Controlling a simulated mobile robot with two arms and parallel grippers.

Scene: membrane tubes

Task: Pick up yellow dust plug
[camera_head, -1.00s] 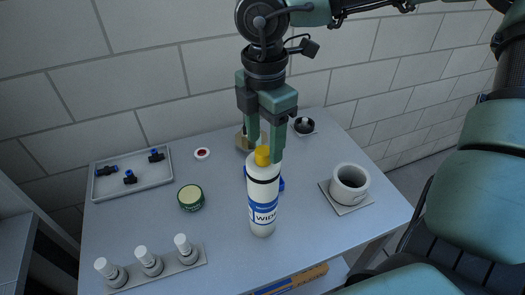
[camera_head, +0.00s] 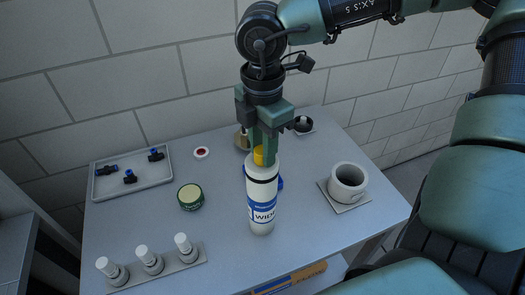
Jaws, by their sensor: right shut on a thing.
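The yellow dust plug (camera_head: 258,156) sits at the top of a tall white tube (camera_head: 262,212) with a black band and a blue label. The tube stands upright on the table. My right gripper (camera_head: 264,155) points straight down over the tube, shut on the yellow plug, with its fingers hiding part of it. I cannot tell whether the plug is still seated in the tube. My left gripper is not in view.
On the grey table (camera_head: 225,245) are a tray (camera_head: 133,187) with black-and-blue fittings, a green round tin (camera_head: 190,197), a rack (camera_head: 190,258) with white-capped bottles, and a white cup (camera_head: 348,183). A brick wall stands close behind.

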